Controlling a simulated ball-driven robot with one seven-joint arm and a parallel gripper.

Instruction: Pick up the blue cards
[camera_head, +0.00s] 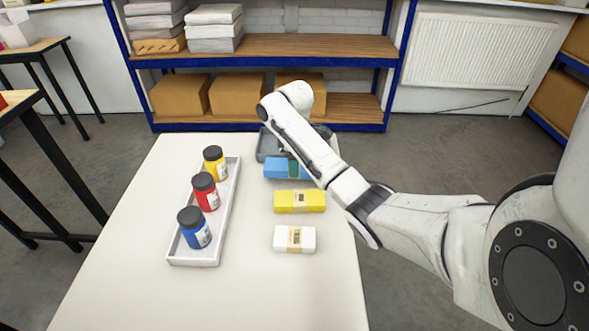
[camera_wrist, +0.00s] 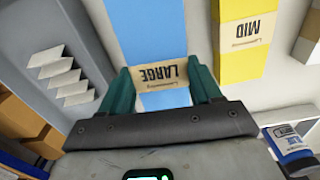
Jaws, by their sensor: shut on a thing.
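The blue cards (camera_wrist: 148,35) are a bundle with a tan band marked "LARGE" in the wrist view. In the head view the blue cards (camera_head: 276,167) lie at the far right of the white table, partly hidden by my arm. My gripper (camera_wrist: 163,82) has its two teal fingers on either side of the bundle at the band, shut on it. In the head view only a little teal of my gripper (camera_head: 294,169) shows beside the blue cards. I cannot tell whether the bundle touches the table.
Yellow cards (camera_head: 300,201) and white cards (camera_head: 294,239) lie nearer on the table (camera_head: 130,270). A white tray (camera_head: 228,207) with yellow, red and blue jars stands to the left. A grey tray (camera_head: 266,146) sits just beyond the blue cards. Shelves with boxes (camera_head: 243,93) stand behind.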

